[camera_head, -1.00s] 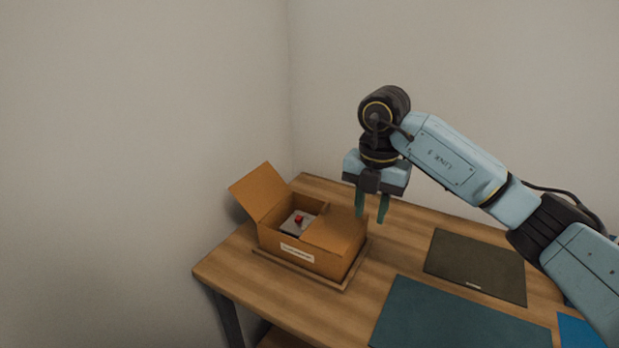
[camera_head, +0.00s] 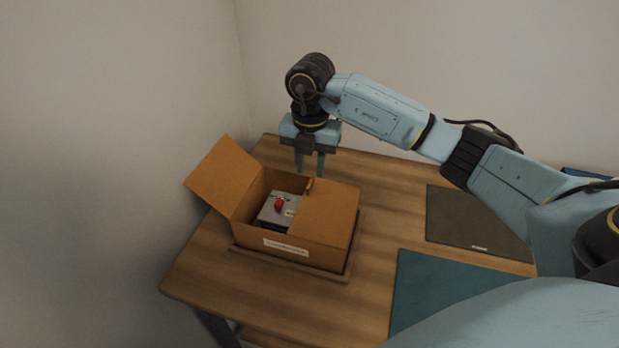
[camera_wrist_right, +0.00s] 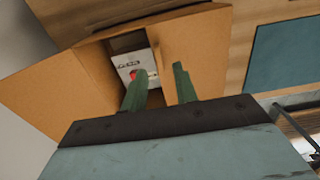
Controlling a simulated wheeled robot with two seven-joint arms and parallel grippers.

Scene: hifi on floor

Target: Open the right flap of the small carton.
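The small carton (camera_head: 285,252) sits on a wooden tray on the table. Its left flap (camera_head: 222,175) stands open, leaning out to the left. Its right flap (camera_head: 332,207) lies about flat over the right part of the opening; it also shows in the wrist view (camera_wrist_right: 203,45). A grey box with a red knob (camera_head: 279,203) is inside the carton. My right gripper (camera_head: 310,168) points down at the carton's far side, empty, its green fingers apart. In the wrist view its fingers (camera_wrist_right: 158,72) appear across the opening and the right flap's edge; contact cannot be told. My left gripper is not in view.
The tray's rim (camera_head: 290,266) surrounds the carton's base. A dark mat (camera_head: 470,222) and a teal mat (camera_head: 430,285) lie to the right on the table (camera_head: 375,190). Walls stand behind and to the left.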

